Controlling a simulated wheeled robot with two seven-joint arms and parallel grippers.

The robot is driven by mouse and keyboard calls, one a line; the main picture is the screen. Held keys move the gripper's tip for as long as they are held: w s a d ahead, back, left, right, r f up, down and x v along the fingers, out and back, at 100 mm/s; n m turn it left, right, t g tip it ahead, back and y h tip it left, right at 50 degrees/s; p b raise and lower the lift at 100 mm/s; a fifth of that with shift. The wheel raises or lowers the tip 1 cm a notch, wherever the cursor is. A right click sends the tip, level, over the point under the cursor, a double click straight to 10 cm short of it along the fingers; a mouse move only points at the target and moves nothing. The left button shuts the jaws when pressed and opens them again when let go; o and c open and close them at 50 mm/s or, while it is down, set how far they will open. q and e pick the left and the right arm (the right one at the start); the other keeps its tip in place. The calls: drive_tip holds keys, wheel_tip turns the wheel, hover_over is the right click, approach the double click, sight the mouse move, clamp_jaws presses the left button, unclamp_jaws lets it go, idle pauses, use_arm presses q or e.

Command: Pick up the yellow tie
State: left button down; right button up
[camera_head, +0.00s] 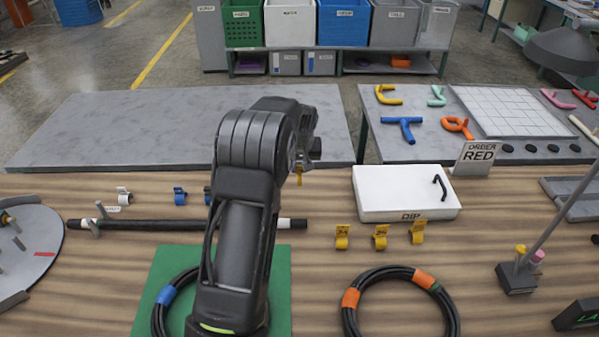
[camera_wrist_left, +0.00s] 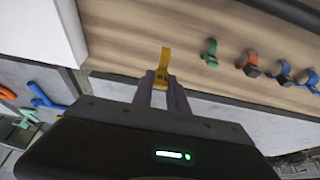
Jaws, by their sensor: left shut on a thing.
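My left gripper (camera_head: 301,160) is in the middle of the head view, its arm reaching up from the bottom. It is shut on a yellow tie (camera_head: 299,177), which hangs below the jaws and appears clear of the table. In the left wrist view the fingers (camera_wrist_left: 162,93) pinch the yellow tie (camera_wrist_left: 164,62) at its labelled part, with its loop sticking out past the tips. Three more yellow ties stand on the table to the right: one (camera_head: 342,237), another (camera_head: 380,238) and a third (camera_head: 417,232). My right gripper is not in view.
A white DIP box (camera_head: 400,209) stands behind the yellow ties. A black hose (camera_head: 160,225) lies across the left. A coiled hose (camera_head: 345,318) lies at front right, and another lies on a green mat (camera_head: 275,270) under my arm. Green, orange and blue ties show in the wrist view.

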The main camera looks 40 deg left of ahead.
use_arm(q)
wheel_tip(320, 180, up, 2)
drive_tip(key=shift+r, duration=0.1)
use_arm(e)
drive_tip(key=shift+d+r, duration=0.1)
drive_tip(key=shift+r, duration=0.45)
use_arm(q)
drive_tip(key=c, duration=1.9)
unclamp_jaws()
clamp_jaws()
